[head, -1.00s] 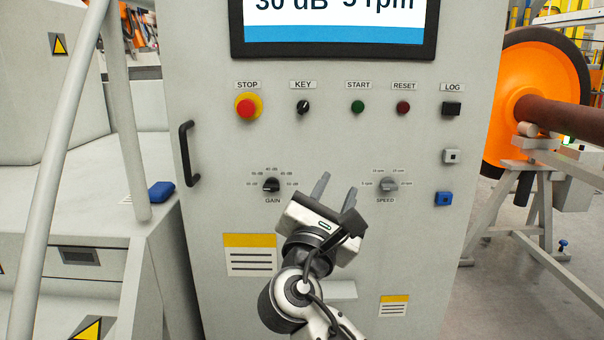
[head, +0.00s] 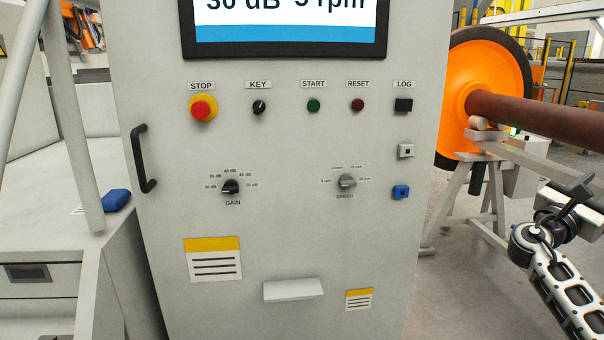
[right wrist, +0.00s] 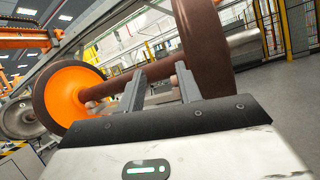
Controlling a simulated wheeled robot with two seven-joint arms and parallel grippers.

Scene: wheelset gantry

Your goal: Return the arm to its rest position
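My right gripper (head: 574,190) is at the right edge of the head view, beside the grey control cabinet (head: 290,225) and apart from it. In the right wrist view its two fingers (right wrist: 161,82) stand apart with nothing between them, so it is open and empty. Beyond the fingers are the wheelset's orange wheel (right wrist: 68,98) and brown axle (right wrist: 118,86). My left gripper is not in view.
The cabinet carries a red STOP button (head: 202,108), a GAIN knob (head: 231,187), a SPEED knob (head: 347,181) and a black handle (head: 142,158). A blue object (head: 116,200) lies at left. The wheelset's trestle (head: 482,190) stands right of the cabinet.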

